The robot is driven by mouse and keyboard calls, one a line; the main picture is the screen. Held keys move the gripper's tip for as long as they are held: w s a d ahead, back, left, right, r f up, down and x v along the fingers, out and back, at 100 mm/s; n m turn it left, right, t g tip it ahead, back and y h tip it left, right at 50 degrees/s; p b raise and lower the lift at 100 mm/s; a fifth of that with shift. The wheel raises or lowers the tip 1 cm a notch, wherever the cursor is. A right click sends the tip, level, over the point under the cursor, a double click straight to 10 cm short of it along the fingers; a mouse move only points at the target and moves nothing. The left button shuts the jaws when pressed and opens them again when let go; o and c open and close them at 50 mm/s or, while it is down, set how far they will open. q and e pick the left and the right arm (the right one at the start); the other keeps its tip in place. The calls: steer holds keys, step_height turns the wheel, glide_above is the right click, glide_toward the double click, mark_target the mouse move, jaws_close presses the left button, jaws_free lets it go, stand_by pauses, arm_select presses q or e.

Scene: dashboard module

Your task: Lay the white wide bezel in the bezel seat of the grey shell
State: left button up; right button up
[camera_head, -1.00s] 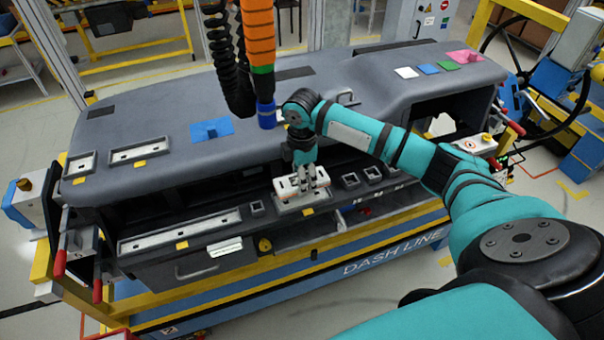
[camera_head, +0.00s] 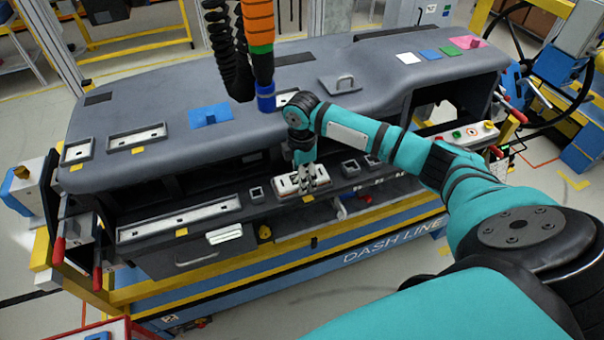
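The grey shell (camera_head: 250,84) is the long dashboard body across the middle of the view. The white wide bezel (camera_head: 286,183), with dark openings, lies level at a grey-rimmed seat in the shell's front ledge, near the middle. It looks down at the seat, but my fingers hide its right part, and I cannot tell if it is fully seated. My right gripper (camera_head: 314,183) points down at the bezel's right part. The fingers overlap the bezel, and their gap is too small to read. My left gripper is not in view.
A tool with an orange and black hose (camera_head: 260,40) and blue tip hangs above the shell, left of my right arm. A long light panel (camera_head: 180,219) lies left on the ledge. Small square sockets (camera_head: 350,168) lie to the right. A blue piece (camera_head: 210,115) sits on top.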

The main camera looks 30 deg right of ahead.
steer(key=shift+o, duration=1.4)
steer(key=shift+r, duration=0.1)
step_height(320, 180, up, 12)
